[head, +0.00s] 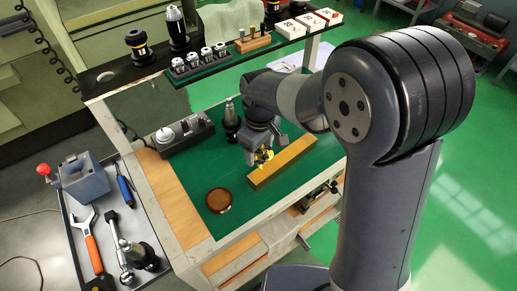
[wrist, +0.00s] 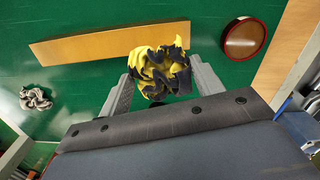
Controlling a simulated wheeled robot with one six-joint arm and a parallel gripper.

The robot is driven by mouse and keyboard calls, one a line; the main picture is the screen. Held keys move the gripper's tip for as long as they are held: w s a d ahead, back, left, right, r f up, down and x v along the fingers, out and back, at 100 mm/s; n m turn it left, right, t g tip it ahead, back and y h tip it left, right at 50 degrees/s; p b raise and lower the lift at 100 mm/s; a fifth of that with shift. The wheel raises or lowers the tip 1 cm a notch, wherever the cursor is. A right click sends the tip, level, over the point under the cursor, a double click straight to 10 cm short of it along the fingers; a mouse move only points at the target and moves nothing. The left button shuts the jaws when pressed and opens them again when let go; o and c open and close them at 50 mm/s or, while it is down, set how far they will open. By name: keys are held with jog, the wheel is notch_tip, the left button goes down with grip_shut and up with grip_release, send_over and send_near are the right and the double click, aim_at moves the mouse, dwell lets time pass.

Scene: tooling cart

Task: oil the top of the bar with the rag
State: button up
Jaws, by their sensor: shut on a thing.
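The bar (head: 285,163) is a long brass-coloured block lying on the green mat of the cart; it also spans the upper part of the wrist view (wrist: 100,42). My gripper (head: 258,155) is shut on a crumpled yellow and black rag (wrist: 160,70). In the head view the rag (head: 264,156) shows at the bar's far left side. In the wrist view the rag overlaps the bar's near edge; I cannot tell whether it touches the bar. A round brown dish with a dark red rim (head: 218,200) lies left of the bar, and also shows in the wrist view (wrist: 244,38).
A grey crumpled cloth (wrist: 36,98) lies on the mat. A black tool holder (head: 231,118) stands behind my gripper, and a grey device (head: 185,133) sits at the mat's back left. A raised shelf (head: 215,68) with tooling runs along the back.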

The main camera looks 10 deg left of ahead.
jog(key=shift+r+p, duration=0.75)
jog(key=shift+r, duration=0.55)
